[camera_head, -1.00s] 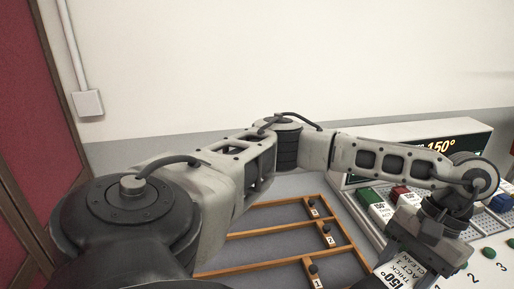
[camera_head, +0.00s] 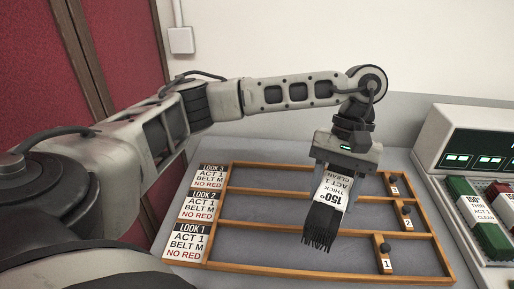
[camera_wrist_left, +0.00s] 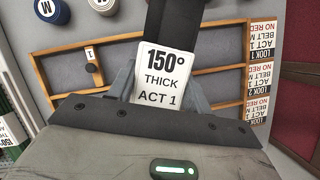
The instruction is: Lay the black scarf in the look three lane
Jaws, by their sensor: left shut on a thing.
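The look three lane (camera_head: 265,178) is the back lane of the rack, beside the LOOK 3 card (camera_head: 212,177). Its visible part is empty. My right gripper is not in view.
The look two lane (camera_head: 255,207) and look one lane (camera_head: 250,246) lie in front, divided by wooden rails. Dark knobs (camera_head: 407,210) stand at the lanes' right ends. A console (camera_head: 470,140) with red and green tagged items (camera_head: 490,238) stands at right. Rolled items (camera_wrist_left: 52,10) show in the wrist view.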

